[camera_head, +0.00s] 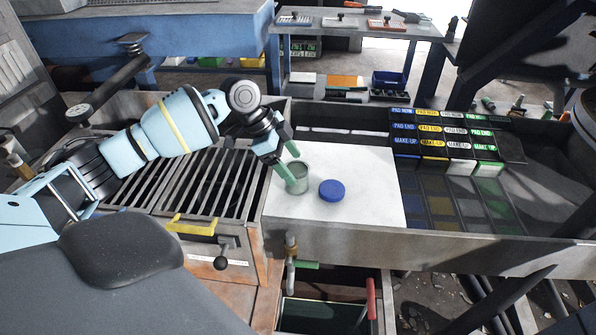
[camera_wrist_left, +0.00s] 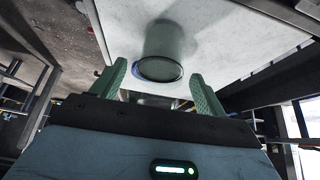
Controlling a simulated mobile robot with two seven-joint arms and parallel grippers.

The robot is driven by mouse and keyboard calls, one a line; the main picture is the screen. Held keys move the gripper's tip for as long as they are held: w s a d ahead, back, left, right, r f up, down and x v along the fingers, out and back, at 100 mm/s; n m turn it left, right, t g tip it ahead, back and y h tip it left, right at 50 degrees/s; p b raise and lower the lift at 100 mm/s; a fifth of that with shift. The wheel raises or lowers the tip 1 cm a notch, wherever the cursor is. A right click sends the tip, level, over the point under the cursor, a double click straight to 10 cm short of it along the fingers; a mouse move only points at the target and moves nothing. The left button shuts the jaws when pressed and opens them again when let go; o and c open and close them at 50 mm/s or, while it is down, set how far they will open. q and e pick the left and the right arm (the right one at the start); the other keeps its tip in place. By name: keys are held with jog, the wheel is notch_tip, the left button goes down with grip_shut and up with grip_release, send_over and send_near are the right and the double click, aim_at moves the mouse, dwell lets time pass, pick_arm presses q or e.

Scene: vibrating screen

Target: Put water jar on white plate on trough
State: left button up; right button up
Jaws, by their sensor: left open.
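The water jar (camera_head: 299,178), a small clear greenish cylinder, stands upright on the white plate (camera_head: 365,170) that lies on the trough (camera_head: 440,246). My left gripper (camera_head: 290,166) is open at the jar, its green fingertips at the jar's upper part in the head view. In the left wrist view the jar (camera_wrist_left: 161,50) is ahead of and between the two open fingers (camera_wrist_left: 160,84); whether they touch it I cannot tell. My right gripper is not in view.
A round blue lid (camera_head: 332,190) lies on the plate right of the jar. A slatted metal grate (camera_head: 206,183) is to the left. Labelled blocks (camera_head: 447,138) fill the trough's right part. A work table (camera_head: 360,24) stands behind. The plate's right half is clear.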

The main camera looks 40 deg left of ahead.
pick_arm(q)
jog(key=v, duration=0.7)
dwell(0.6)
